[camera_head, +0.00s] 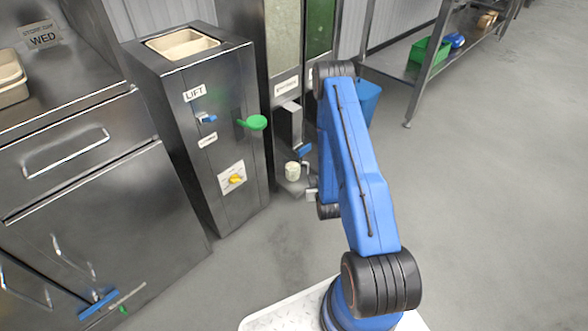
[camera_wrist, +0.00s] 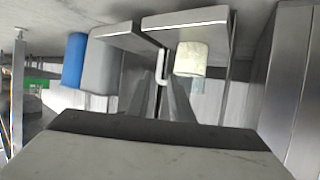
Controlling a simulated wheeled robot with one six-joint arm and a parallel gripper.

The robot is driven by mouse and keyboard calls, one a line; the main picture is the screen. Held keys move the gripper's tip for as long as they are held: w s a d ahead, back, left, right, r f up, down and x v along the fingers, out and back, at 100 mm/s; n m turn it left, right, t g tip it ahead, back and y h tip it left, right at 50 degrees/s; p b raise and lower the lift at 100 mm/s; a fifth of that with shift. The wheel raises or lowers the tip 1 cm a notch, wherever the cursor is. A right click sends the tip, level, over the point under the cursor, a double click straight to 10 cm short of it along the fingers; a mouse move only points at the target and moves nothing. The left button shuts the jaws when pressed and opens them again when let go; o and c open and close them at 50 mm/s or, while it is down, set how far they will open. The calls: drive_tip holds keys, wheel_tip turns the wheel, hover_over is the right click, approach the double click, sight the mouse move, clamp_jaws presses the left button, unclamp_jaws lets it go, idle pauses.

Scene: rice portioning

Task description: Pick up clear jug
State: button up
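The clear jug (camera_head: 292,171) stands upright on a low metal ledge below a dispenser, with pale rice-like contents and its handle on the right. The wrist view appears upside down; there the jug (camera_wrist: 192,60) shows with its pale fill uppermost and its white handle to the left. My gripper (camera_head: 312,194) is just right of the jug, low down. In the wrist view my gripper (camera_wrist: 162,88) points at the handle, with its fingers apart on either side of the handle's line. Whether the fingertips touch the handle cannot be told.
A steel cabinet marked LIFT (camera_head: 205,125) with a green lever (camera_head: 253,122) stands left of the jug. A blue bin (camera_head: 366,101) stands to the right, behind my arm. A steel rack (camera_head: 405,65) stands at the back right. The floor at right is clear.

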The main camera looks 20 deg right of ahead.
drive_tip(key=x, duration=1.7)
drive_tip(key=shift+w+f, duration=0.1)
drive_tip(key=shift+w, duration=0.1)
clamp_jaws()
